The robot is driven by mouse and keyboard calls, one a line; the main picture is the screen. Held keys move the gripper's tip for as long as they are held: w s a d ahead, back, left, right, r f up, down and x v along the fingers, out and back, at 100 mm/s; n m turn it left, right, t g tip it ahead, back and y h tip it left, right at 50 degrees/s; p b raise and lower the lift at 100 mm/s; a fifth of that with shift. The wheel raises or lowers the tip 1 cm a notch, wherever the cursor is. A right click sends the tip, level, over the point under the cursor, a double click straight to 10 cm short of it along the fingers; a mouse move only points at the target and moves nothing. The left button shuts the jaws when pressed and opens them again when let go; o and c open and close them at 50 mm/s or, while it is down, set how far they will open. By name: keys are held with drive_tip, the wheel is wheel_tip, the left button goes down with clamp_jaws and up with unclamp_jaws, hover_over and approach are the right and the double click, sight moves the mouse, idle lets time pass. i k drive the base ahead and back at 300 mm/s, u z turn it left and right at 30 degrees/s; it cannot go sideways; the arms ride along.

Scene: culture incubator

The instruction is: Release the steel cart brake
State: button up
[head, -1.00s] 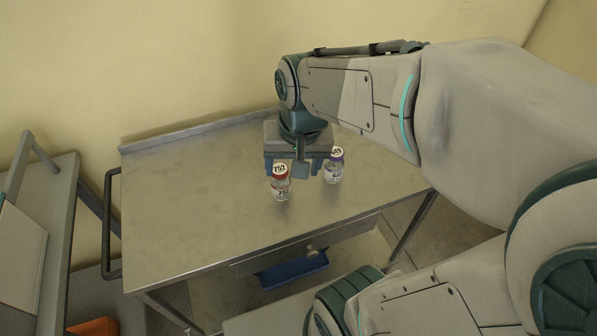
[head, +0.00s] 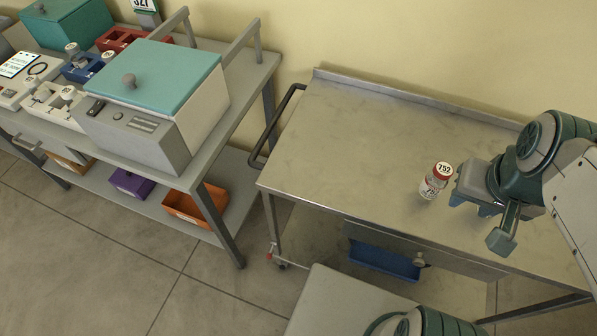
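The steel cart (head: 345,133) stands against the wall, with a bare metal top and a dark push handle (head: 270,130) at its left end. Below its front left leg is a caster (head: 281,265) with a small red part (head: 270,252) beside it, likely the brake pedal; its position is too small to tell. My gripper (head: 472,204) is over the right part of the cart top, just right of a red-capped bottle labelled 752 (head: 434,181). Its fingers look apart, with nothing seen between them. It is far from the caster.
A blue bin (head: 384,260) sits under the cart top. A bench (head: 245,85) on the left carries a teal-lidded box (head: 150,75); its lower shelf holds an orange bin (head: 195,212) and a purple bin (head: 132,184). Floor (head: 200,290) is open in front of the bench.

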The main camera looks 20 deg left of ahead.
sight(270, 255)
drive_tip(key=z, duration=0.2)
drive_tip(key=k, duration=0.7)
drive_tip(key=u, duration=0.45)
drive_tip(key=k, duration=0.7)
drive_tip(key=u, duration=0.85)
drive_tip(key=k, duration=0.75)
drive_tip(key=u, duration=0.4)
drive_tip(key=i, duration=1.55)
drive_tip(key=z, duration=0.3)
